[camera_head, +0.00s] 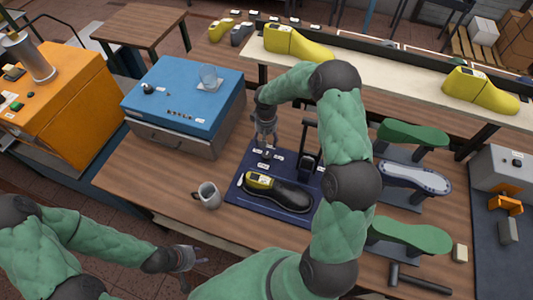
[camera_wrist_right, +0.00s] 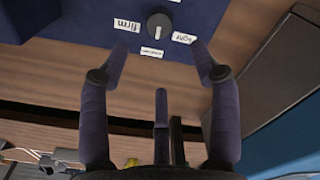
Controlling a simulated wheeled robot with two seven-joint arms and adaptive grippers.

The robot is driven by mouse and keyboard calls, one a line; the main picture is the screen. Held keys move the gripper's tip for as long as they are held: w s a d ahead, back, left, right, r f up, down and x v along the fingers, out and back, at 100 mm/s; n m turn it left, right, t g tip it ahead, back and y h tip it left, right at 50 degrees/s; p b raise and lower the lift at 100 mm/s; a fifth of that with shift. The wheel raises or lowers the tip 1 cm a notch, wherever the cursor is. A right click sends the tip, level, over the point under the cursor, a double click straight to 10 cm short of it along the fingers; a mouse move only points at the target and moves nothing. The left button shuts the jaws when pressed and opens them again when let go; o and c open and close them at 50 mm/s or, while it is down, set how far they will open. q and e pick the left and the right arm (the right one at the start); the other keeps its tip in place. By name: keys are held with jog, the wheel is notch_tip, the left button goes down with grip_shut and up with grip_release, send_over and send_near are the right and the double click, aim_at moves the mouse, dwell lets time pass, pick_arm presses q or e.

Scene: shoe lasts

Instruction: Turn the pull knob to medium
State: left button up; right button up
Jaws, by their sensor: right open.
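A dark round knob (camera_wrist_right: 160,24) with a white pointer line sits on a dark blue panel in the right wrist view. A "firm" label (camera_wrist_right: 128,25), a "light" label (camera_wrist_right: 184,38) and a smaller label, hard to read (camera_wrist_right: 152,51), surround it. The pointer faces down in that view, near the smaller label. My left gripper (camera_head: 194,268) is open and empty, low at the left.
A metal mug (camera_head: 209,194) stands left of the blue base. Green lasts (camera_head: 412,134) and a hammer (camera_head: 420,281) lie at the right. Bare table shows around the mug.

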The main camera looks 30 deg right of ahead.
aim_at(266, 155)
notch_tip(266, 155, down, 11)
jog(key=shift+m, duration=1.1)
jog(key=c, duration=1.1)
